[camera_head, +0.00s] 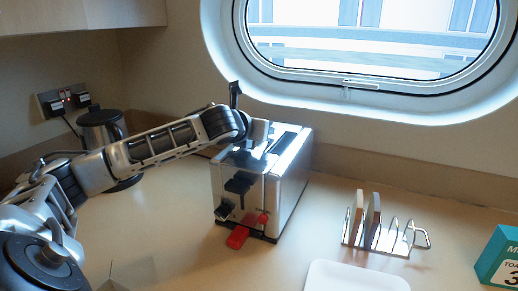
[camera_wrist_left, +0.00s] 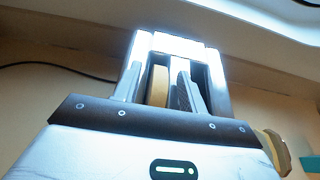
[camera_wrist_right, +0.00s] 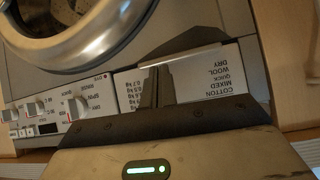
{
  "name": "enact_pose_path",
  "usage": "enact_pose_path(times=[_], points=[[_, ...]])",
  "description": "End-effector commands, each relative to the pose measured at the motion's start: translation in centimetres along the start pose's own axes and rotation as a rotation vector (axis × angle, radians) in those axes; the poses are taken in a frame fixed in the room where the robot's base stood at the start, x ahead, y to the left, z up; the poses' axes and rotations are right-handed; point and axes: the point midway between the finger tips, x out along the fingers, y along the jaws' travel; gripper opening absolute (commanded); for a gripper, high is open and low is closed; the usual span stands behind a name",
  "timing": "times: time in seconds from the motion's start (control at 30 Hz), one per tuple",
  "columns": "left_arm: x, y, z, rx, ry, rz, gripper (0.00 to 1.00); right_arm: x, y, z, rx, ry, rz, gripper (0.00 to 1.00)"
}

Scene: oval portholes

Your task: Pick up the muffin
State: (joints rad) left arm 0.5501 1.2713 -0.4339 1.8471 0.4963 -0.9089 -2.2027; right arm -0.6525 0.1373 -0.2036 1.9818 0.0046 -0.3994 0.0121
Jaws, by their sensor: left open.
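In the left wrist view the muffin (camera_wrist_left: 157,88) is a tan, rounded edge standing in a slot of the toaster (camera_wrist_left: 177,45). My left gripper (camera_wrist_left: 160,82) is open, with its fingers on either side of the muffin. In the head view my left gripper (camera_head: 250,135) reaches over the top of the silver toaster (camera_head: 292,168); the muffin is hidden there. My right gripper (camera_wrist_right: 156,85) looks shut and empty in the right wrist view, in front of a washing machine (camera_wrist_right: 75,105).
A toast rack (camera_head: 402,240) with two slices stands right of the toaster. A white plate (camera_head: 355,279) lies at the front and a teal box (camera_head: 498,258) at the right edge. A kettle (camera_head: 101,130) stands behind my left arm. A porthole window is above.

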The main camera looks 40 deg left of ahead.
Motion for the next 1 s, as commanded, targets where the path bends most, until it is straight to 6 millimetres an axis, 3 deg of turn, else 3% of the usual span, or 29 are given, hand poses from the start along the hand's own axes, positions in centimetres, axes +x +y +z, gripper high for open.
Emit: enact_pose_path(times=[0.27, 0.4, 0.43, 0.77, 1.0], points=[[0.3, 0.0, 0.0, 0.002, 0.0, 0.0, 0.42, -0.1, -0.2, -0.3, 0.0, 0.004, -0.004, 0.0], [0.3, 0.0, 0.0, 0.001, 0.0, 0.0, 0.03, -0.1, -0.2, -0.3, 0.0, 0.005, -0.005, 0.0], [0.3, 0.0, 0.0, 0.001, 0.0, 0.0, 0.0, -0.1, -0.2, -0.3, 0.0, 0.005, -0.005, 0.0], [0.2, 0.0, 0.2, 0.001, -0.001, 0.0, 0.0, -0.1, -0.2, -0.3, -0.002, 0.004, -0.005, 0.0], [-0.5, 0.0, 2.0, 0.001, -0.006, -0.001, 0.0, -0.3, -0.2, -0.3, -0.003, 0.002, -0.004, 0.0]])
